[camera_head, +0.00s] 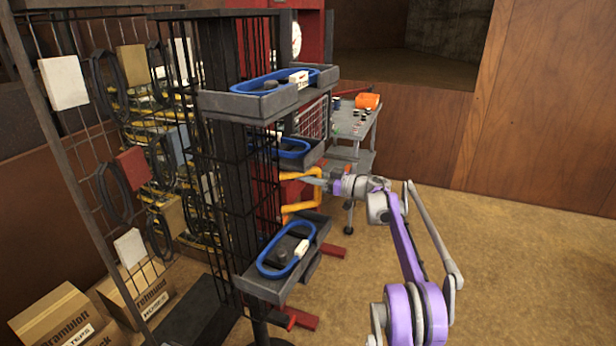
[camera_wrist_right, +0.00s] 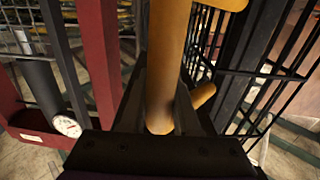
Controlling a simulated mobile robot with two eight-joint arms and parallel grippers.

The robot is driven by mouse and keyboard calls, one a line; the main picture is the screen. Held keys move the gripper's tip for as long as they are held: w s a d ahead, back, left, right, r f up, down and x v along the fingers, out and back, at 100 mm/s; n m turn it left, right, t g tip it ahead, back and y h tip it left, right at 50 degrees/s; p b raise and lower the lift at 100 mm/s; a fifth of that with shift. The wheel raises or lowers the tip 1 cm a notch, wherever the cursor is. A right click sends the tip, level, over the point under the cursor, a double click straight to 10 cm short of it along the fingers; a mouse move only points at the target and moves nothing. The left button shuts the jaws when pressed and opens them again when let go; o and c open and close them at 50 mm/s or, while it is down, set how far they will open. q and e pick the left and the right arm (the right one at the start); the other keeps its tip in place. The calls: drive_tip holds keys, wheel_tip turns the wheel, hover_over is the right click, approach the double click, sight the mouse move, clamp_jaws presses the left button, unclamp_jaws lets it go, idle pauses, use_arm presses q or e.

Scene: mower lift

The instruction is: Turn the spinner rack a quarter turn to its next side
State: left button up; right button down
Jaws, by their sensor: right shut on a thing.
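The spinner rack (camera_head: 222,170) is a tall black wire-grid column left of centre in the head view. Grey trays stick out from it, an upper one (camera_head: 247,106) and a lower one (camera_head: 270,291), with blue looped belts (camera_head: 262,84) on them. A yellow handle (camera_head: 301,211) stands out from the rack at mid height; it also fills the middle of the right wrist view (camera_wrist_right: 168,65). My right gripper (camera_head: 322,183) is shut on the yellow handle, its jaws (camera_wrist_right: 160,115) on both sides of the bar. My left gripper is not in view.
A wire wall panel (camera_head: 75,130) with hanging belts and boxes stands at the left. Cardboard boxes (camera_head: 62,318) lie on the floor there. A grey cart (camera_head: 352,128) with an orange bin (camera_head: 367,101) stands behind the rack. The floor at the right (camera_head: 530,260) is clear.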

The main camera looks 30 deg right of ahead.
drive_tip(key=shift+w+a, duration=0.1)
drive_tip(key=shift+a, duration=0.3)
drive_tip(key=c, duration=1)
unclamp_jaws()
drive_tip(key=o, duration=0.3)
drive_tip(key=shift+w+a, duration=0.15)
drive_tip(key=shift+a, duration=0.05)
drive_tip(key=shift+o, duration=0.2)
drive_tip(key=b+v, duration=0.1)
drive_tip(key=v, duration=1)
drive_tip(key=shift+d+b, duration=0.2)
drive_tip(key=shift+b, duration=0.15)
drive_tip(key=shift+w, duration=0.1)
